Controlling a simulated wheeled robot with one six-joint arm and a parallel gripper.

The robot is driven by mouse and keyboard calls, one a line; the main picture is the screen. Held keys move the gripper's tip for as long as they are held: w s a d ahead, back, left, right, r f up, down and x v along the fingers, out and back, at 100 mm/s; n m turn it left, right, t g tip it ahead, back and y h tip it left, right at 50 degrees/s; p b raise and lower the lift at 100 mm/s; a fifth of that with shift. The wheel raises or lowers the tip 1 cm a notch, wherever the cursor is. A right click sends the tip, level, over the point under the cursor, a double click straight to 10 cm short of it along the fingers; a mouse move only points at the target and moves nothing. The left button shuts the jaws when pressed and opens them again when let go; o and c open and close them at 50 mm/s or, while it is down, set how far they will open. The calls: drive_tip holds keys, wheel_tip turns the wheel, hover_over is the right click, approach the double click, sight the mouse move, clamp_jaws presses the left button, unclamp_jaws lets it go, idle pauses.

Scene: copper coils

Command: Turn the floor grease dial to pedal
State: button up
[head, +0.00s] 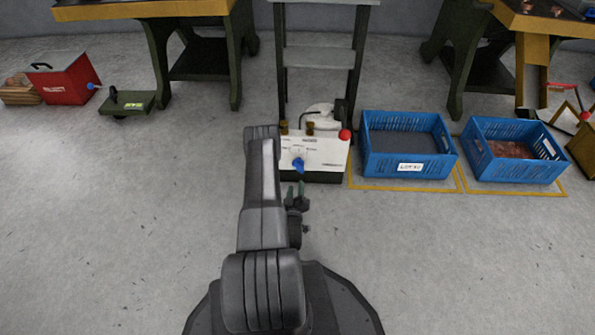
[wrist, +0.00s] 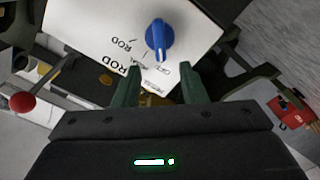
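The dial is a blue pointer knob (head: 299,165) on the white sloped panel (head: 325,152) of a low floor unit. In the wrist view the blue dial (wrist: 158,39) is near the top middle, with printed words around it, some reading ROD; the other labels are too small to read surely. My gripper (head: 297,192) is in front of the unit, partly behind my arm. In the wrist view its two green fingers (wrist: 160,84) are spread apart with nothing between them. The dial is beyond the fingertips, apart from them.
A red ball-ended lever (head: 345,135) stands at the panel's right. Blue crates (head: 375,171) and (head: 517,171) a second crate stand to the right on yellow floor lines. A green floor pedal (head: 127,103) and a red box (head: 68,82) are at left.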

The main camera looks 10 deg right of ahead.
sight(297, 169)
drive_tip(key=b+x, duration=0.2)
drive_tip(key=x, duration=0.8)
drive_tip(key=shift+b, duration=0.4)
drive_tip(key=shift+c, duration=0.2)
drive_tip(key=shift+f, duration=0.1)
clamp_jaws()
